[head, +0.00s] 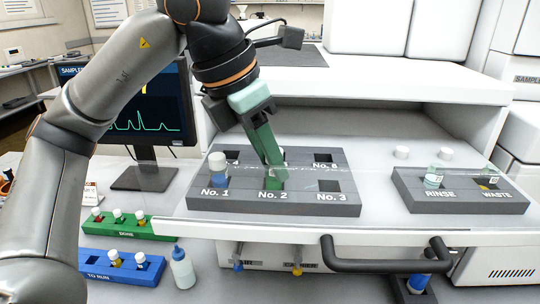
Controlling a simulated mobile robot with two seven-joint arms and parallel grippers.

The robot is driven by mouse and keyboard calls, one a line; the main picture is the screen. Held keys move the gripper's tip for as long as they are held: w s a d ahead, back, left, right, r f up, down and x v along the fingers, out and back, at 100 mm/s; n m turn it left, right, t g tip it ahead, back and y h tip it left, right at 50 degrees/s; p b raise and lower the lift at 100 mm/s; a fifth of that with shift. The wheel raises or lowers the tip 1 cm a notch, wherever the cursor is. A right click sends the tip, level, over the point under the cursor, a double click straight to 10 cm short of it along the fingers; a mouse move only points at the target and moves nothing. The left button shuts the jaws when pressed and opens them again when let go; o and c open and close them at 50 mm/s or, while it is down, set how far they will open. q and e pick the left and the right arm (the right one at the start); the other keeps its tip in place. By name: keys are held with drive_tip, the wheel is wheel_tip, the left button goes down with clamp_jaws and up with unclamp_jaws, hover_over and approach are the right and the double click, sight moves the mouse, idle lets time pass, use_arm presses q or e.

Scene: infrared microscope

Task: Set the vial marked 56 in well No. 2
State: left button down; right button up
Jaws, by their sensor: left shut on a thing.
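The grey well block (340,208) sits on the instrument's white tray, with wells labelled No. 1, No. 2, No. 3 and others behind. My left gripper (274,178) comes down from above at well No. 2, its green fingers shut on a vial. The fingers hide nearly all of that vial, and its number cannot be read. Its lower end appears to be at or in the well opening; I cannot tell how deep. A white-capped vial with a blue band (218,168) stands at well No. 1. Well No. 3 (330,186) looks empty. My right gripper is out of view.
A second grey block (460,204) at the right holds the RINSE and WASTE vials. A green DONE rack (130,226) and a blue TO RUN rack (122,267) hold capped vials at lower left. A squeeze bottle (182,270) stands beside them. A black handle (385,252) juts out in front.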

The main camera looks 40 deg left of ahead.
use_arm(q)
drive_tip(key=shift+f+b, duration=0.5)
drive_tip(key=shift+f, duration=0.1)
drive_tip(key=shift+c, duration=0.8)
unclamp_jaws()
drive_tip(key=shift+r, duration=0.15)
drive_tip(key=shift+r+p, duration=2.6)
drive_tip(key=shift+r, duration=0.35)
